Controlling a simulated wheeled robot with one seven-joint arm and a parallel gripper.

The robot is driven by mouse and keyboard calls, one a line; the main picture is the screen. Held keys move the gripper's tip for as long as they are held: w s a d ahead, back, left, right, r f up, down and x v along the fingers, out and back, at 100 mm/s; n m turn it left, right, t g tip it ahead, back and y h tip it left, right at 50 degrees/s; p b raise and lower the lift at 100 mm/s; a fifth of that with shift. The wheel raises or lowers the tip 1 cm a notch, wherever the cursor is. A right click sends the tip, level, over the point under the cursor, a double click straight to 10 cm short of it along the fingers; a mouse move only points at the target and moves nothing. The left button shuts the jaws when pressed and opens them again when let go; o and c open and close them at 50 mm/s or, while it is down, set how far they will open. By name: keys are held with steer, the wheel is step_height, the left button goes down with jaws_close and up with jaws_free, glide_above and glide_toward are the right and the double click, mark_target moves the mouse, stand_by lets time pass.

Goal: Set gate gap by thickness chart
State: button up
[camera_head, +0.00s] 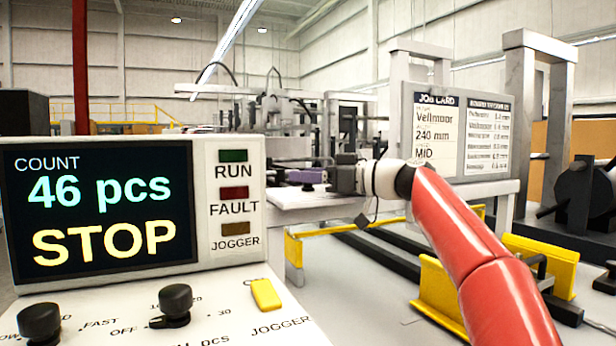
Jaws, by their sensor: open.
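The job card (437,140) hangs on a board at the upper right and reads "Vellmoor", "240 mm" and "MID". Beside it is a chart (487,140) with several rows of names and mm values, too small to read surely. My gripper (331,180) is open at mid-picture, at the end of my red arm, pointing left over the pale machine table (300,199). A small purple-grey part (303,177) sits just left of it; I cannot tell whether they touch. I cannot pick out the gate or its gap for sure.
The control panel (95,205) at left shows "46 pcs" and "STOP". Its sloped face carries dark knobs (175,300) and a yellow jogger switch (266,294). Yellow brackets (438,290) and dark rails lie at lower right. Metal posts (535,110) stand behind the board.

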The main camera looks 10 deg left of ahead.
steer(key=b+v, duration=0.2)
steer(key=v, duration=0.4)
steer(key=shift+d+f, duration=0.1)
steer(key=shift+d, duration=0.15)
steer(key=shift+s+d, duration=0.15)
steer(key=shift+d, duration=0.2)
